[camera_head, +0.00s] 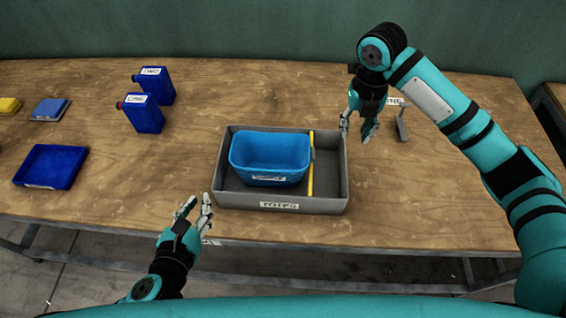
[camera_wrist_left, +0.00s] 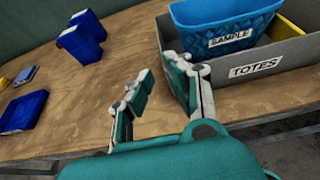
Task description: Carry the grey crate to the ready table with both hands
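The grey crate (camera_head: 333,206), labelled TOTES, sits on the wooden table. Inside it are a blue bin (camera_head: 268,155) labelled SAMPLE in the left wrist view and a yellow strip (camera_head: 310,170). My left gripper (camera_head: 196,204) is open at the crate's near left corner. In the left wrist view its fingers (camera_wrist_left: 152,92) are spread, with the crate (camera_wrist_left: 275,67) just to the right; I cannot tell whether they touch. My right gripper (camera_head: 358,131) is open, pointing down by the crate's far right corner, its fingers apart. No ready table can be identified.
Two blue jugs (camera_head: 143,112) stand behind and left of the crate. A blue tray (camera_head: 50,165), a blue-grey block (camera_head: 50,108) and a yellow block (camera_head: 9,105) lie further left. A grey bracket (camera_head: 402,126) stands right of my right gripper. Another table edge (camera_head: 552,108) shows far right.

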